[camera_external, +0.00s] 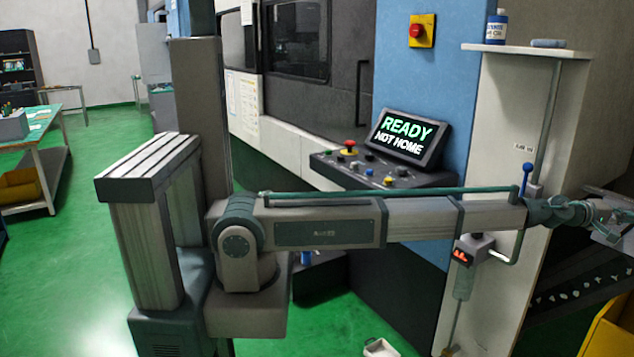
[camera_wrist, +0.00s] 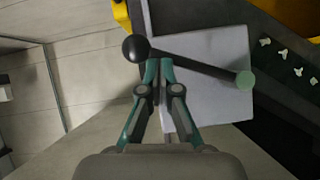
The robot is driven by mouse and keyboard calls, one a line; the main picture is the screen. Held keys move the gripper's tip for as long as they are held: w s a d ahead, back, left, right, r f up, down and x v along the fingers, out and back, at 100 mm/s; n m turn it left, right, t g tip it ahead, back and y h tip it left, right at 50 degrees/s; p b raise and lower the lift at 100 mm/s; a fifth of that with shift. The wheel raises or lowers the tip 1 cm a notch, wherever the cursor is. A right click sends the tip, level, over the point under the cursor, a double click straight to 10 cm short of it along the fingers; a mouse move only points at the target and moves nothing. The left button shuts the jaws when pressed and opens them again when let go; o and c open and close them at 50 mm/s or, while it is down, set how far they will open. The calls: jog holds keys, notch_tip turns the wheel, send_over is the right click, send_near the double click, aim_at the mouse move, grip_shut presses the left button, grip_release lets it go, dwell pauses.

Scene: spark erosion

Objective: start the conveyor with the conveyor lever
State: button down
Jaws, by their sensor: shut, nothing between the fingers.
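In the wrist view, a lever with a black ball knob (camera_wrist: 135,48) and a dark bar (camera_wrist: 200,66) runs to a pale green round hub (camera_wrist: 245,80) on a grey plate (camera_wrist: 205,105). My gripper (camera_wrist: 160,62) is shut and empty. Its fingertips are just right of the knob, by the bar's knob end; I cannot tell whether they touch it. In the external view my gripper (camera_external: 592,212) is at the far right beside a grey box (camera_external: 610,236), and the lever is hard to make out. The dark conveyor belt (camera_wrist: 277,112) carries several small pale parts.
A blue-knobbed lever (camera_external: 527,168) stands on the pale cabinet behind my arm. A control panel (camera_external: 385,175) has a screen reading "READY NOT HOME". A yellow bin (camera_external: 610,330) is at the lower right, below the belt. The green floor (camera_external: 70,260) at left is open.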

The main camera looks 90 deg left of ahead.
jog(key=shift+w+d+f, duration=0.15)
jog(key=shift+w+d, duration=0.15)
jog(key=shift+d, duration=0.25)
dwell(0.4)
jog(key=s+a+r, duration=0.2)
jog(key=s+r, duration=0.3)
jog(key=s, duration=0.7)
jog(key=s+d+p, duration=0.6)
jog(key=s+p, duration=0.1)
jog(key=s, duration=0.3)
jog(key=shift+r, duration=0.2)
jog(key=shift+d, duration=0.1)
dwell(0.4)
